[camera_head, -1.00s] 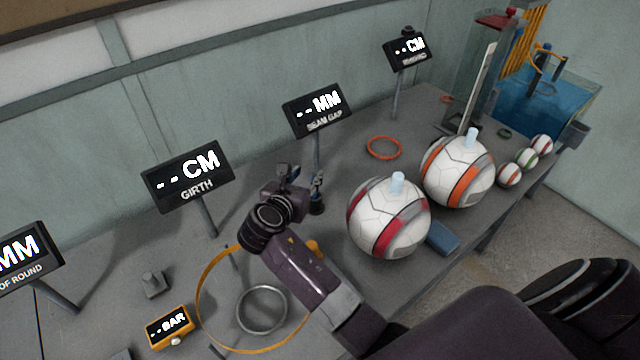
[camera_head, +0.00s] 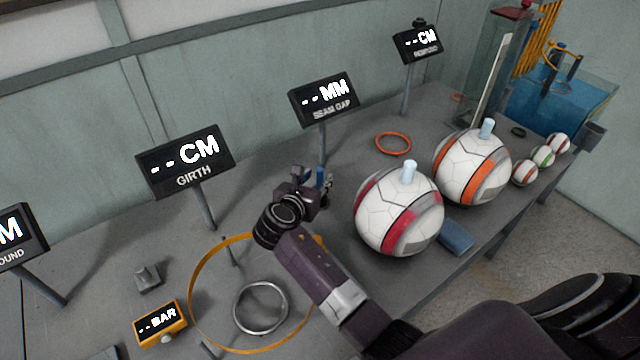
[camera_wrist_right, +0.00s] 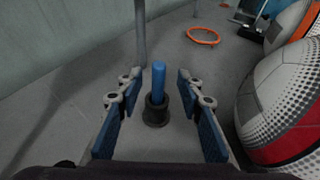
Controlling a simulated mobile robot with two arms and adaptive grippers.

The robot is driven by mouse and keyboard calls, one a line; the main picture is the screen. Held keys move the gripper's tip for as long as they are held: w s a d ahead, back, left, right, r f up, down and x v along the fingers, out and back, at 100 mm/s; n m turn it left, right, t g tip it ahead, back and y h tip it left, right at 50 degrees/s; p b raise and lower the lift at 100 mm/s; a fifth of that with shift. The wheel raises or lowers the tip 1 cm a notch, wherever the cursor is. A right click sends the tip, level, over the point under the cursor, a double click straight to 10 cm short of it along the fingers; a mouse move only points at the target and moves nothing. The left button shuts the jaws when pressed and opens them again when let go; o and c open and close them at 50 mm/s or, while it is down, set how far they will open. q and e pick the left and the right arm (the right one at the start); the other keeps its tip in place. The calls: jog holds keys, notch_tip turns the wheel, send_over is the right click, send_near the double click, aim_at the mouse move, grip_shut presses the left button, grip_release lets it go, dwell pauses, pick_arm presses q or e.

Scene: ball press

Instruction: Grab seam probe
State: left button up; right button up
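The seam probe (camera_wrist_right: 158,82) is a short blue rod standing upright in a dark round holder (camera_wrist_right: 155,110) on the table. Its blue top (camera_head: 320,175) also shows in the head view, in front of the seam gap display (camera_head: 324,98). My right gripper (camera_wrist_right: 160,92) is open, with one blue-padded finger on each side of the rod. In the wrist view there is a visible gap between each finger and the rod. In the head view the right gripper (camera_head: 314,186) partly hides the holder. My left gripper is not in view.
The red-striped ball (camera_head: 398,212) stands close to the right of my gripper, with the orange-striped ball (camera_head: 472,168) beyond it. An orange ring (camera_head: 393,143) lies behind. A large yellow hoop (camera_head: 194,290) surrounds a metal ring (camera_head: 238,310) at front left.

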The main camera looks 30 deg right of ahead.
aim_at(319, 176)
jog(key=x, duration=0.4)
jog(key=shift+f, duration=0.1)
jog(key=shift+a, duration=0.1)
jog(key=shift+c, duration=0.6)
grip_shut()
